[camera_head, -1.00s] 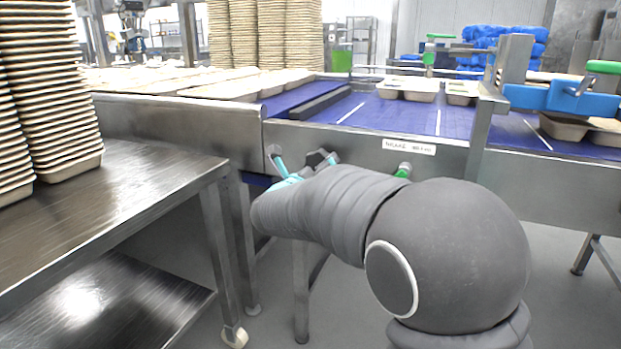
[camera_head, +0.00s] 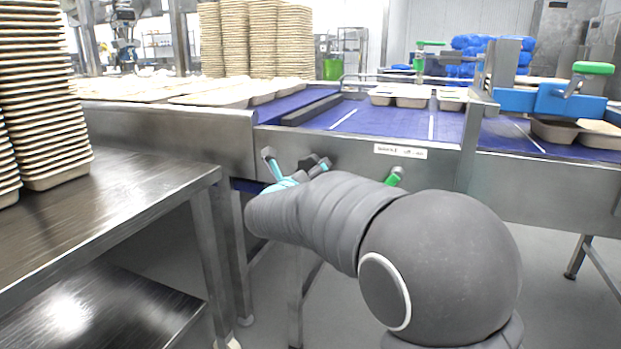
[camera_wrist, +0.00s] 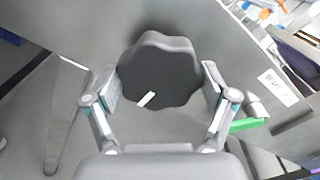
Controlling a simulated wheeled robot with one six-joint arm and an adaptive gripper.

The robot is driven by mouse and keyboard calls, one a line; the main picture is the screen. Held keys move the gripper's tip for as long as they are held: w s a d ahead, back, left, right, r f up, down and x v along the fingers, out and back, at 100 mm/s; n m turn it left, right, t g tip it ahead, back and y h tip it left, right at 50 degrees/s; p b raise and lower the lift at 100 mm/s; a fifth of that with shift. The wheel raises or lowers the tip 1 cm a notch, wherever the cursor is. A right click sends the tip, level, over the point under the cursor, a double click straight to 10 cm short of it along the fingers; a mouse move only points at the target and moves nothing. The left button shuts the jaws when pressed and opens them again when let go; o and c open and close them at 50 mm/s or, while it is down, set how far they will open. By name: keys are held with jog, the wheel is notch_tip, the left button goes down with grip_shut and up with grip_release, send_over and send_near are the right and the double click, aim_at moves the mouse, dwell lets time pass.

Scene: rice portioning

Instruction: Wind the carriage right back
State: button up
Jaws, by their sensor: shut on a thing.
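A dark lobed hand knob (camera_wrist: 160,75) with a white mark on its face fills the middle of the wrist view. My gripper (camera_wrist: 162,88) is shut on it, one finger pad on each side. In the head view my gripper (camera_head: 296,172) reaches the grey side panel of the conveyor (camera_head: 350,160), and my own arm hides most of the knob. I cannot make out the carriage for certain; a blue clamp block with a green handle (camera_head: 550,100) stands over the belt at the right.
A green-handled lever (camera_head: 394,177) sits on the panel right of my gripper and also shows in the wrist view (camera_wrist: 246,125). A steel table (camera_head: 120,200) with stacked trays (camera_head: 45,100) stands at the left. Filled trays (camera_head: 411,95) sit on the blue belt.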

jog(key=shift+f+m+b, duration=0.15)
jog(key=shift+m+b, duration=0.95)
jog(key=shift+b, duration=1.1)
jog(key=shift+m+b, duration=0.7)
jog(key=shift+b, duration=0.45)
jog(key=shift+m, duration=1.1)
jog(key=m, duration=0.3)
